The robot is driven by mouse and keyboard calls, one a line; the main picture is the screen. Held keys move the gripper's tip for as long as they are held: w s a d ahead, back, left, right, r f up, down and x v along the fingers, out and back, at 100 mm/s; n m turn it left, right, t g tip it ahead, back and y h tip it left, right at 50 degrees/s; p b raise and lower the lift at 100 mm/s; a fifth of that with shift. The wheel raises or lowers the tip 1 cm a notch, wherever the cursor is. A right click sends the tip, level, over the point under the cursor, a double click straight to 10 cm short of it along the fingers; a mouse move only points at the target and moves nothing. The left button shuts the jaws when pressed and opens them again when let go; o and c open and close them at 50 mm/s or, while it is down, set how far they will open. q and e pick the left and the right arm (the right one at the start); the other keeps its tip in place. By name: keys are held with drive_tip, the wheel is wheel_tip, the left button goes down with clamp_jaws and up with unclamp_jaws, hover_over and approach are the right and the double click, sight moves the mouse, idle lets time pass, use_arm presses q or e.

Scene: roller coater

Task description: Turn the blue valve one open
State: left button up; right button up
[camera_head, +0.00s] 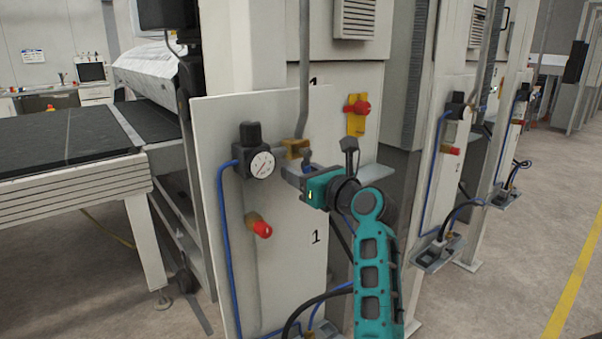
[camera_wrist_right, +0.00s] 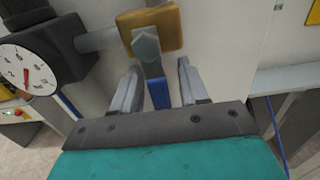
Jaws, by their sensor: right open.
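The blue valve has a brass body (camera_head: 296,148) on the white panel marked 1, right of a pressure gauge. In the right wrist view the brass body (camera_wrist_right: 152,30) shows a hex nut in front, and its blue handle (camera_wrist_right: 160,93) points down from it. My right gripper (camera_wrist_right: 158,66) is open, with one finger on each side of the handle. I see gaps on both sides, so the fingers look apart from it. In the head view my right gripper (camera_head: 294,172) is just below the brass body and partly hides the handle. My left gripper is not in view.
The pressure gauge (camera_head: 261,165) and its black regulator sit close to the left. A red-capped fitting (camera_head: 262,229) sticks out lower down. A red knob on a yellow plate (camera_head: 357,114) is at the upper right. Blue hoses run along the panel. Floor is free at the right.

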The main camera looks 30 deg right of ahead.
drive_tip(key=shift+c, duration=0.2)
clamp_jaws()
idle(0.5)
